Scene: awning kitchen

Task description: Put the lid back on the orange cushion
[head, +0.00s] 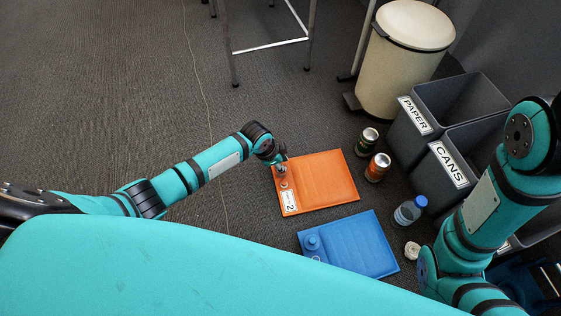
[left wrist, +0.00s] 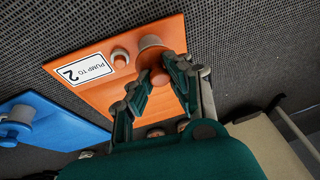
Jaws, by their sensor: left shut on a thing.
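The orange cushion (head: 325,180) lies flat on the carpet, with a white "PUMP TO 2" label. It also shows in the left wrist view (left wrist: 95,80). A small round ring (left wrist: 119,54) and a larger round stub (left wrist: 150,43) stand on it near the label. My left gripper (head: 281,167) is over the cushion's upper left corner. In the left wrist view its fingers (left wrist: 160,78) are shut on a small orange-brown round piece, seemingly the lid (left wrist: 158,76), close by the stub. I cannot tell whether they touch. My right arm shows, but not its gripper.
A blue cushion (head: 352,246) lies just below the orange one. Two cans (head: 366,141), (head: 377,168), a bottle (head: 408,212) and a small pale item (head: 412,250) stand at right. Dark PAPER and CANS bins (head: 452,172) and a cream bin (head: 402,75) stand beyond. Left floor is clear.

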